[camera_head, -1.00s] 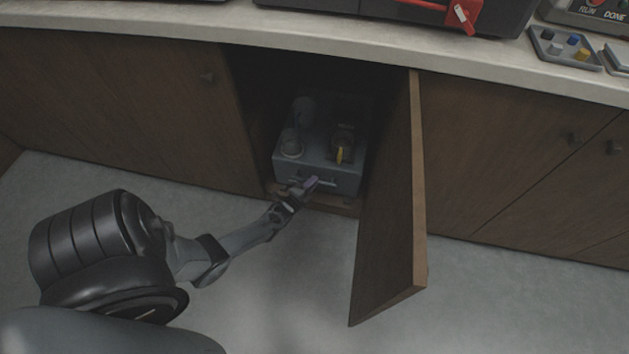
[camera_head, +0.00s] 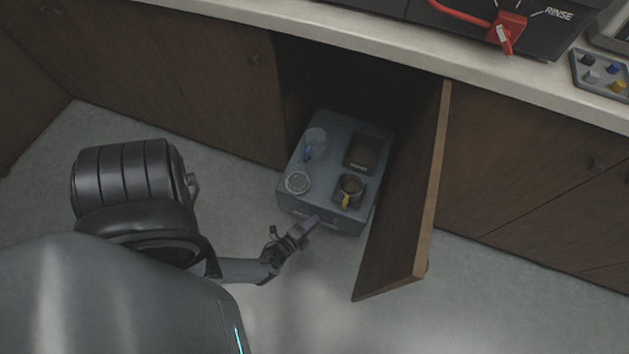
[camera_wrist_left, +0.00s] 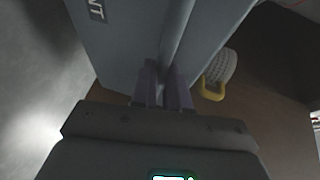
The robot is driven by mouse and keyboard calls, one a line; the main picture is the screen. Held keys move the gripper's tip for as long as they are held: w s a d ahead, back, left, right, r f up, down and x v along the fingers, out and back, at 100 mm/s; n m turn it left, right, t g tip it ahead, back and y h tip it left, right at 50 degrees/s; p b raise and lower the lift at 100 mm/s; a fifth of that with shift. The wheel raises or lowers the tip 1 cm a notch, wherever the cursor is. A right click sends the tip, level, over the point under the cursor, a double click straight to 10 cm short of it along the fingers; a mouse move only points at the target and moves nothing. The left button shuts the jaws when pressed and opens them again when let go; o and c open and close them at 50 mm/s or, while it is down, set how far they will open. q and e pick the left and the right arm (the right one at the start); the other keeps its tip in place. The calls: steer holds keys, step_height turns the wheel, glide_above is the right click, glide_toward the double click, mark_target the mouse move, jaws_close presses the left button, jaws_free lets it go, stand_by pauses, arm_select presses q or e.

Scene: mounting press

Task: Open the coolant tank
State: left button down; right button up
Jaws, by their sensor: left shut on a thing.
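The coolant tank is a grey box (camera_head: 330,170), pulled partly out of the open cabinet, past its front edge. Its top carries a pale round cap (camera_head: 297,182), a cup-like part with a blue piece (camera_head: 315,142), a dark square recess (camera_head: 362,152) and a round part with a yellow handle (camera_head: 350,188). My left gripper (camera_head: 308,223) is at the tank's front face, shut on its front handle. In the left wrist view the purple fingers (camera_wrist_left: 165,88) close on a grey bar against the tank (camera_wrist_left: 125,45), with a partly cut-off label. My right gripper is not in view.
The cabinet door (camera_head: 410,210) stands open just right of the tank. A closed cabinet front (camera_head: 190,75) is to the left. The counter (camera_head: 330,40) runs above, with a red-handled machine (camera_head: 508,30). The floor (camera_head: 310,310) in front is clear.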

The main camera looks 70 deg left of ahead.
arm_select(q)
steer(key=s+d, duration=0.4)
steer(key=shift+d, duration=0.3)
steer(key=c, duration=1.1)
jaws_free()
steer(key=shift+s, duration=0.2)
steer(key=p+v, duration=0.2)
steer(key=v, duration=0.8)
steer(key=shift+s+d+r, duration=0.1)
steer(key=shift+s+r, duration=0.1)
steer(key=shift+s, duration=0.05)
